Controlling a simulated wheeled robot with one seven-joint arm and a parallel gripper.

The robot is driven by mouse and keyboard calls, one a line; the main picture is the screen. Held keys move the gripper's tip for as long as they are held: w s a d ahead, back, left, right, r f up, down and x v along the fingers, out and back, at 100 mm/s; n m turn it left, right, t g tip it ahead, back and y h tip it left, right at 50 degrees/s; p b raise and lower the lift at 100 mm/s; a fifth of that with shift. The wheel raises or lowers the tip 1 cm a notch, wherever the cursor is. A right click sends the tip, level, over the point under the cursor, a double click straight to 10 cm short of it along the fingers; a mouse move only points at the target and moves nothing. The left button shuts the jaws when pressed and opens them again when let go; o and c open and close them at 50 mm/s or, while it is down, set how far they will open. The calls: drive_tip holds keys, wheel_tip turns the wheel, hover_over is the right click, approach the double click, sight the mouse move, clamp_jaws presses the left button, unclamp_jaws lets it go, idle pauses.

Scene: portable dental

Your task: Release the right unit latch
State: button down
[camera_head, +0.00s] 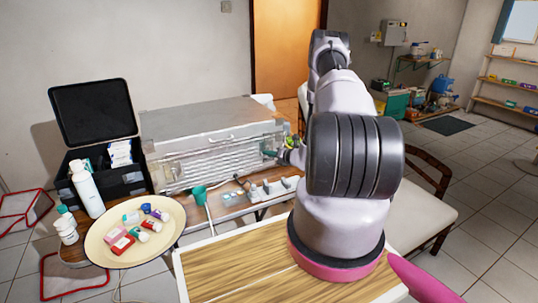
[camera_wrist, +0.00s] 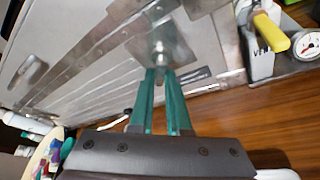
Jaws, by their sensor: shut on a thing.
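The metal unit (camera_head: 190,122) is a grey case with a ribbed front, standing on a wooden table. My gripper (camera_head: 268,153) is at the right end of its front. In the wrist view the case front (camera_wrist: 75,62) runs diagonally. The right unit latch (camera_wrist: 158,47) is a shiny metal plate with a small rounded knob near the case's corner. The green fingers of my gripper (camera_wrist: 160,74) are close together, with their tips shut on the latch's lower part. The tips hide the part they hold, so I cannot tell the latch's exact position.
A yellow-handled valve (camera_wrist: 268,32) and a round gauge (camera_wrist: 308,44) lie right of the latch. A cream tray (camera_head: 98,248) with bottles, a black open case (camera_head: 128,180) and a white bottle (camera_head: 87,190) stand left. Small instruments (camera_head: 270,188) lie in front of the unit.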

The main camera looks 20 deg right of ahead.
drive_tip(key=shift+d+f+n+h, duration=0.1)
drive_tip(key=shift+d+n+h, duration=0.1)
drive_tip(key=shift+n+h, duration=0.9)
drive_tip(key=shift+d+f+n+h, duration=0.15)
drive_tip(key=shift+n+h, duration=0.55)
drive_tip(key=shift+n, duration=0.7)
drive_tip(key=shift+r, duration=0.1)
drive_tip(key=c, duration=0.9)
unclamp_jaws()
drive_tip(key=shift+s, duration=0.1)
drive_tip(key=v, duration=1)
drive_tip(key=shift+s+r, duration=0.25)
drive_tip(key=shift+r, duration=0.05)
